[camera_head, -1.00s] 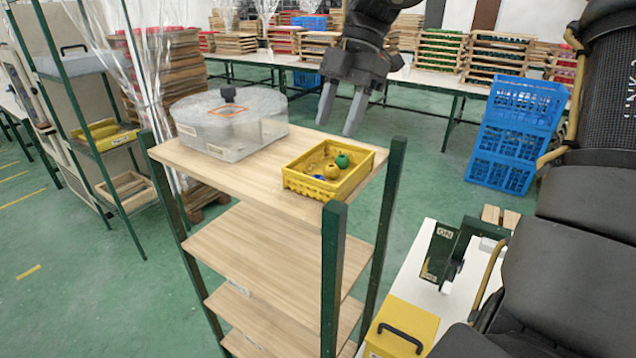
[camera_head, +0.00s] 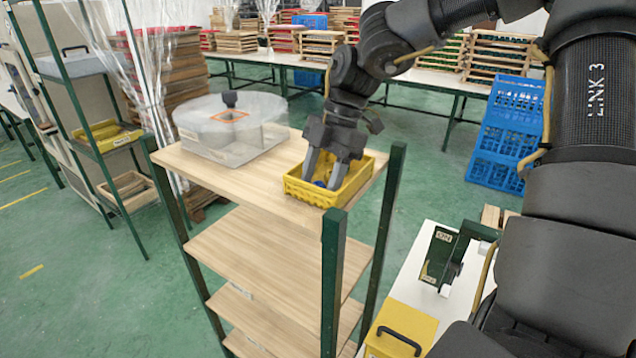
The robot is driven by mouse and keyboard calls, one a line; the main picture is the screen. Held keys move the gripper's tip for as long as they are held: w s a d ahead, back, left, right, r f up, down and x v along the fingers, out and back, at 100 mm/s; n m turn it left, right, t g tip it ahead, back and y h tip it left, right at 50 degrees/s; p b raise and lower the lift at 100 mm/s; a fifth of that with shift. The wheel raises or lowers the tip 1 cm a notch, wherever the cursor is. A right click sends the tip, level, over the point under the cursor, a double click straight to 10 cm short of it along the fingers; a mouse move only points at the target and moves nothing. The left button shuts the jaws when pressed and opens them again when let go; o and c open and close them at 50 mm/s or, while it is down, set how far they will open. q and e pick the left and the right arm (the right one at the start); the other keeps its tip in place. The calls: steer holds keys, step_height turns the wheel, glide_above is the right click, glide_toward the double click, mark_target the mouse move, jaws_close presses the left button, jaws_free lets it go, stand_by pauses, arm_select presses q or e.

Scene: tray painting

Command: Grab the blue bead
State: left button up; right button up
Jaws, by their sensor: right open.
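A yellow crate (camera_head: 310,194) sits on the top shelf of the wooden rack, near its right end. The blue bead (camera_head: 320,184) shows in part inside the crate, low between the fingertips of my right gripper. My right gripper (camera_head: 323,180) points down into the crate with its two grey fingers apart. I cannot tell whether the fingers touch the bead. The green and yellow beads are hidden behind the gripper. My left gripper is out of view.
A clear lidded round container (camera_head: 228,130) stands left of the crate on the rack's top shelf (camera_head: 250,187). Green rack posts (camera_head: 333,270) rise close to the crate. Blue crates (camera_head: 505,130) stand on the floor at the right.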

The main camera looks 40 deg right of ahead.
steer(key=shift+s, duration=0.1)
steer(key=shift+c, duration=0.2)
steer(key=c, duration=1)
